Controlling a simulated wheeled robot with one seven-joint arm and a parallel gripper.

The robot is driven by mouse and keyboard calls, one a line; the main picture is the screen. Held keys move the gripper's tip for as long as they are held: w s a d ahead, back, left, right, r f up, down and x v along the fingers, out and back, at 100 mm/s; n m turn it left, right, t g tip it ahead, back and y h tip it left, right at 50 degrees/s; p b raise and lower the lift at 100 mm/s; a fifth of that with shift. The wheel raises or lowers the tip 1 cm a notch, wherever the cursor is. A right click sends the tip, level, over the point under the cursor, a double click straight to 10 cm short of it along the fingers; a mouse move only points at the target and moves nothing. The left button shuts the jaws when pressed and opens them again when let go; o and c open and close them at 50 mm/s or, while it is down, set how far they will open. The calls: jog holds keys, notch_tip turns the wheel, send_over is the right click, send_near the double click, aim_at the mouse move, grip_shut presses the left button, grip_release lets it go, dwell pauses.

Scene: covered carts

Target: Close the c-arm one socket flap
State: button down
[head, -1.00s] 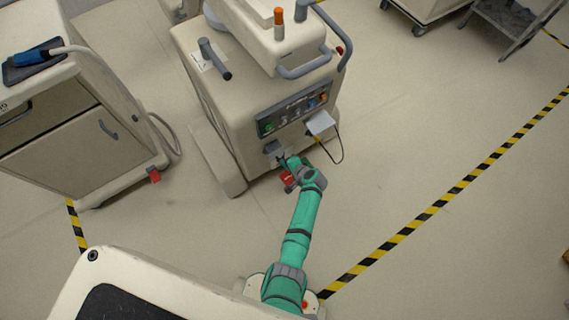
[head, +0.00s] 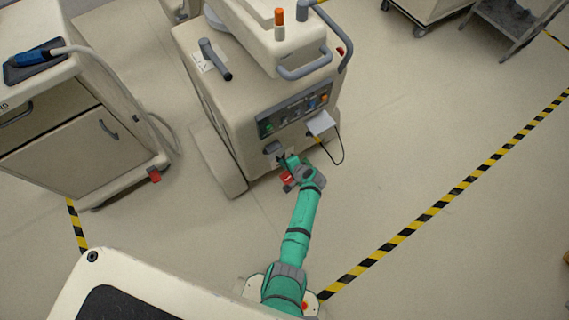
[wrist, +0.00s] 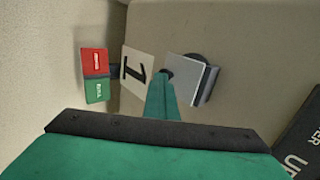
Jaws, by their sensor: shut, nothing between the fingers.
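The c-arm cart (head: 225,110) stands in front of me with a control panel on its near face. The socket flap (head: 273,148) is a small grey plate on that face, low and left of the panel. In the wrist view the flap (wrist: 187,80) stands out from the face, with a dark round part behind it. A plate marked 1 (wrist: 136,75) is beside it. My gripper (head: 284,158) is shut and empty. Its tip (wrist: 166,76) overlaps the flap's edge on the label side; I cannot tell whether they touch.
A red and green block (wrist: 97,76) is close by, past the label. A white box (head: 321,123) with a dark cable hangs right of the flap. Another cart (head: 85,140) stands at left. The floor to the right is clear to the striped tape (head: 435,207).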

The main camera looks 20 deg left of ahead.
jog(key=shift+w+a+r, duration=0.35)
jog(key=shift+a+r, duration=0.25)
jog(key=shift+r, duration=0.15)
jog(key=shift+s+d+f, duration=0.1)
jog(key=shift+s+d, duration=0.1)
jog(key=shift+d, duration=0.2)
jog(key=s+d+r, duration=0.6)
jog(key=d, duration=0.2)
jog(key=shift+s+d+r, duration=0.15)
jog(key=shift+d+r, duration=0.1)
jog(key=shift+d, duration=0.15)
jog(key=shift+d, duration=0.1)
